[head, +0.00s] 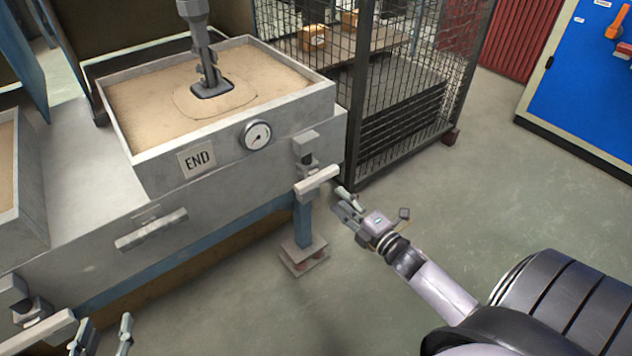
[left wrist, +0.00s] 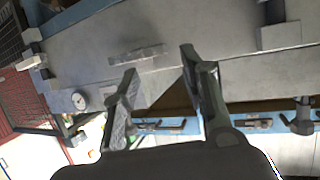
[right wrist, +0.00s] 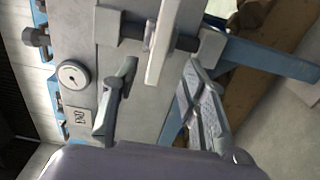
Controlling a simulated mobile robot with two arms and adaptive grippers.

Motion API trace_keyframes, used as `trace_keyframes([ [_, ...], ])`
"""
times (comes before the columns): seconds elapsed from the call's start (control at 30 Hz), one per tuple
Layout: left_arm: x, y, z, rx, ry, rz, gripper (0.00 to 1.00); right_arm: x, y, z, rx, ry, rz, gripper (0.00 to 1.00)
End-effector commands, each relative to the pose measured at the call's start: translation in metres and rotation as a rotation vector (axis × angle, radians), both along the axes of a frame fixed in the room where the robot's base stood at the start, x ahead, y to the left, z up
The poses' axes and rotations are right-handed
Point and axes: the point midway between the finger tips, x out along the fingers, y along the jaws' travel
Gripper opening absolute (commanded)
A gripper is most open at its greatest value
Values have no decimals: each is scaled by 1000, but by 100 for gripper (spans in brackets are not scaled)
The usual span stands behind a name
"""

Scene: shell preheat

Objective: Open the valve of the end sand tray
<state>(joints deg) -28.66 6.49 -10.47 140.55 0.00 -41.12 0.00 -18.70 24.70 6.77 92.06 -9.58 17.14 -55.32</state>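The end sand tray (head: 300,115) is a grey box of sand with an END plate (head: 197,160) and a round gauge (head: 257,135) on its front. Its valve has a pale bar handle (head: 318,181) below the tray's right corner. My right gripper (head: 344,202) is just right of the handle. In the right wrist view the handle (right wrist: 164,40) lies ahead of the open fingers (right wrist: 155,85), between their lines; contact is not visible. My left gripper (head: 102,332) is open and empty at the bottom left of the head view; its fingers (left wrist: 158,75) face the bench front.
A second pale bar handle (head: 38,332) is at lower left, near my left gripper. A bar (head: 150,230) sticks out of the bench front. A metal post (head: 210,55) stands in the sand. A mesh cage (head: 400,110) stands behind; the floor (head: 480,200) right is clear.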

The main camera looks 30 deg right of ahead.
Motion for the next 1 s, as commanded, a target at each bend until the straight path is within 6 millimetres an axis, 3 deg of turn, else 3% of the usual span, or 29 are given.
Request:
trace_keyframes([
  [0.2, 14, -10, 36, -53, -213, -14, 40, 41, 3, -2, 0, -2, 0, 40],
  [0.5, 18, -18, 89, -124, -491, -31, 40, 86, 6, -2, -1, 0, 0, 40],
  [0.73, 13, -20, 114, -159, -621, -38, 40, 105, 8, -1, 1, 1, 0, 40],
  [1.0, 11, -20, 121, -168, -655, -40, 40, 109, 9, -1, 1, 2, 0, 40],
])
